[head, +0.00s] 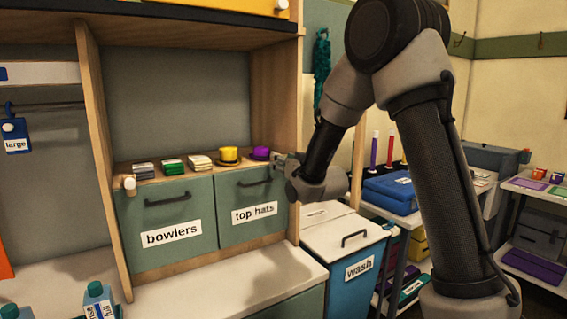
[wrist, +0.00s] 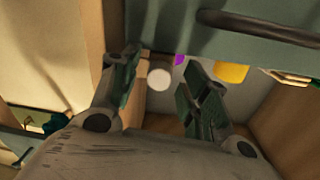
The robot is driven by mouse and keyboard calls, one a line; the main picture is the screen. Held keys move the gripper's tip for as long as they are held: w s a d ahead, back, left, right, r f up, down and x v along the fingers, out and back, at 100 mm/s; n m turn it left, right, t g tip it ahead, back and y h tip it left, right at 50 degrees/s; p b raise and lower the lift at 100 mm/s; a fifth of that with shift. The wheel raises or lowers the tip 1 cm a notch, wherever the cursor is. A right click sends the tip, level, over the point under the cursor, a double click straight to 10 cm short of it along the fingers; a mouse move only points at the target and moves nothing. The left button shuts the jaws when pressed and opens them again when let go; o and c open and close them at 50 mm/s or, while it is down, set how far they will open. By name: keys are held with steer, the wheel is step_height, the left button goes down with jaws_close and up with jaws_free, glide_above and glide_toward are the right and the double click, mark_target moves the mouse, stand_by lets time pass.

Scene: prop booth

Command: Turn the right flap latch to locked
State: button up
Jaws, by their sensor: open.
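The right flap, labelled "top hats" (head: 253,208), is a grey-green front with a dark handle, and looks shut. In the wrist view the flap (wrist: 225,40) fills the top. A round white knob (wrist: 159,79), seemingly the right latch, shows between my open fingers, with a gap on both sides. Its turned position cannot be told. In the head view my gripper (head: 281,160) is at the flap's upper right corner and hides that latch. In the wrist view my gripper (wrist: 160,66) is open and holds nothing.
The "bowlers" flap (head: 168,218) is at left, with a white-knobbed latch (head: 129,183) at its upper left corner. A yellow hat (head: 229,155) and purple hat (head: 261,153) sit on the shelf close to my gripper. A wooden post (head: 293,210) and "wash" bin (head: 345,262) are to the right.

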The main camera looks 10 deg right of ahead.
steer(key=shift+c, duration=0.3)
jaws_close()
steer(key=shift+m, duration=0.4)
steer(key=shift+d+m+g+y, duration=0.1)
steer(key=shift+m+g+y, duration=0.1)
steer(key=shift+m, duration=3.85)
steer(key=shift+m+g+y, duration=0.2)
steer(key=shift+m, duration=3.85)
